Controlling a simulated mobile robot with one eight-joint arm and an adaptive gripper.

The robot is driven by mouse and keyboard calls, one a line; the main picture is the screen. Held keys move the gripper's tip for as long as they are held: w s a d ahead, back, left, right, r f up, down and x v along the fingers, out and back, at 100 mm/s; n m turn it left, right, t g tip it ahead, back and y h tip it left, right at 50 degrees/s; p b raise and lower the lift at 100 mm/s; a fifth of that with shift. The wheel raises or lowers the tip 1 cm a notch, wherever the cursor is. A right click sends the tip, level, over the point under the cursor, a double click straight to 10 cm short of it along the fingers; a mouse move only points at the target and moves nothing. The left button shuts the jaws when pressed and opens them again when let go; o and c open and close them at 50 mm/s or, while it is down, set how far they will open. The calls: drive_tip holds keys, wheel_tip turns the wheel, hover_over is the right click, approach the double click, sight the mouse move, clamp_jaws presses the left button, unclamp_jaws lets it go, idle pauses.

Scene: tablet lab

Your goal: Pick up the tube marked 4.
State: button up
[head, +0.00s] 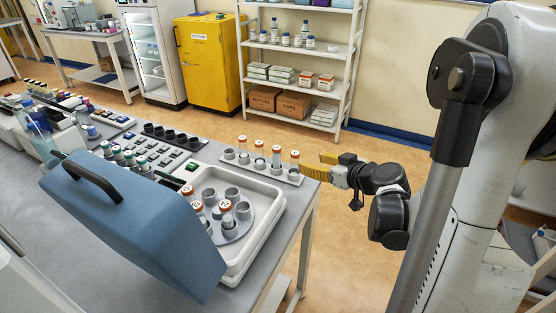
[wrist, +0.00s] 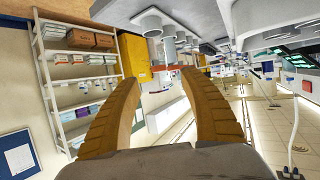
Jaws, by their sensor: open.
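Several clear tubes with orange-red caps stand upright in a white rack at the table's far right corner, in the head view. The rightmost tube (head: 294,161) is closest to my gripper (head: 318,166). Other tubes (head: 260,154) stand to its left. More orange-capped tubes (head: 226,211) sit in the open round-holed device. The marks are too small to read, so I cannot tell which tube is 4. In the wrist view, my two tan fingers (wrist: 163,77) are spread, with an orange-red cap (wrist: 165,68) showing just beyond and between their tips. Nothing is held.
The device's raised blue lid (head: 135,225) fills the front left. Racks with dark cups (head: 172,136) and small tubes stand along the table. A shelf (head: 290,48) and a yellow cabinet (head: 208,60) stand behind. The floor right of the table is free.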

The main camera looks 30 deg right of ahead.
sight(298, 157)
drive_tip(key=b+x, duration=0.1)
drive_tip(key=x, duration=0.4)
drive_tip(key=shift+w+d+f, duration=0.1)
drive_tip(key=shift+d+f, duration=0.05)
drive_tip(key=shift+d, duration=0.05)
drive_tip(key=b+x, duration=0.2)
drive_tip(key=x, duration=0.3)
drive_tip(key=shift+w, duration=0.2)
clamp_jaws()
